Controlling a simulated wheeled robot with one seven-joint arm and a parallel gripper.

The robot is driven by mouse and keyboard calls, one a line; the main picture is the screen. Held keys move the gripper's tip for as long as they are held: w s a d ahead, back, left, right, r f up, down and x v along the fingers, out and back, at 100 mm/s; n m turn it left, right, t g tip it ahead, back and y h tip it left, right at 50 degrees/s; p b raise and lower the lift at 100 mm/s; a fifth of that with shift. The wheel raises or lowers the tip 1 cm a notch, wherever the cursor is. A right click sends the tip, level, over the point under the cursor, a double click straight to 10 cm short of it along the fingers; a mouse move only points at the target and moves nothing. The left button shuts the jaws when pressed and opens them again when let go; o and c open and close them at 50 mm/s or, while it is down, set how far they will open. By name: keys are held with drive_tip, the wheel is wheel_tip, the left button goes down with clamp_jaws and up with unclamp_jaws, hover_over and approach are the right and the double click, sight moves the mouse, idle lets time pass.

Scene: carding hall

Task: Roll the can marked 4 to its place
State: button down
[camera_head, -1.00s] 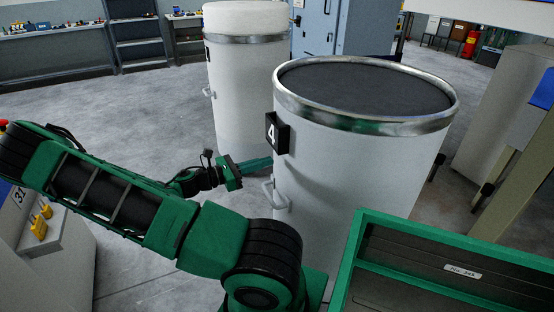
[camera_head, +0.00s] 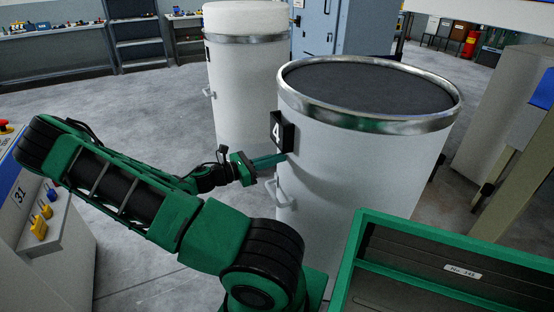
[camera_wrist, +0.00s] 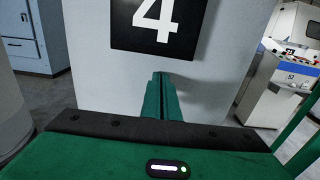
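The can marked 4 (camera_head: 345,185) is a tall white cylinder with a shiny metal rim and a dark top, standing upright on the floor. Its black plate with a white 4 (camera_head: 282,131) faces my arm and fills the top of the wrist view (camera_wrist: 158,25). A pale handle (camera_head: 276,191) sticks out below the plate. My gripper (camera_head: 284,158) is at the can's left side, between plate and handle. Its green fingers (camera_wrist: 161,85) are together with nothing between them, tips at or very near the can wall; contact is not certain. The handle is hidden in the wrist view.
A second white can (camera_head: 250,95), filled above its rim, stands behind to the left. A green tray (camera_head: 350,262) is at front right. A machine with a panel marked 31 (camera_head: 22,200) is at left. Beige posts (camera_head: 505,150) stand right. Open floor lies at back left.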

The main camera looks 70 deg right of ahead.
drive_tip(key=x, duration=1.4)
drive_tip(key=shift+s, duration=0.2)
drive_tip(key=shift+d, duration=0.1)
drive_tip(key=x, duration=1.6)
drive_tip(key=shift+s+a, duration=0.35)
drive_tip(key=shift+s, duration=0.15)
drive_tip(key=s+x, duration=0.1)
drive_tip(key=x, duration=1.5)
drive_tip(key=shift+a, duration=0.4)
drive_tip(key=shift+w, duration=0.1)
drive_tip(key=x, duration=1.6)
drive_tip(key=shift+s+a, duration=0.35)
drive_tip(key=shift+s, duration=0.05)
